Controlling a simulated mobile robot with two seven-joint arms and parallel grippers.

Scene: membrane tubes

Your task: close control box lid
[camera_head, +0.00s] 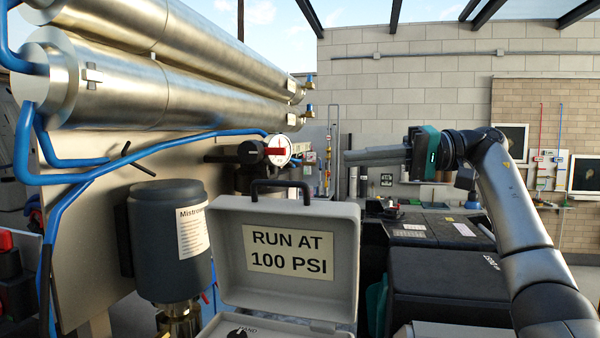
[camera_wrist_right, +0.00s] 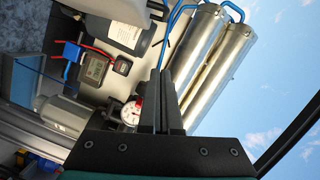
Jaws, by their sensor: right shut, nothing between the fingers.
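The control box is grey and stands open at the bottom centre of the head view. Its lid (camera_head: 288,222) is raised about upright, with a "RUN AT 100 PSI" label inside and a dark handle (camera_head: 281,183) on top. Only a strip of the box base (camera_head: 270,327) shows, with part of a black knob; the rest is cut off by the frame. My right gripper (camera_head: 348,157) is shut and empty, above and to the right of the lid, apart from it, pointing left. Its closed fingers also show in the right wrist view (camera_wrist_right: 160,80). My left gripper is out of view.
A dark pump motor (camera_head: 172,240) stands just left of the lid. Steel membrane tubes (camera_head: 150,85) and blue hoses run above left. A gauge (camera_head: 279,150) sits behind the lid. A black case (camera_head: 445,285) lies to the right. Open air surrounds the right gripper.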

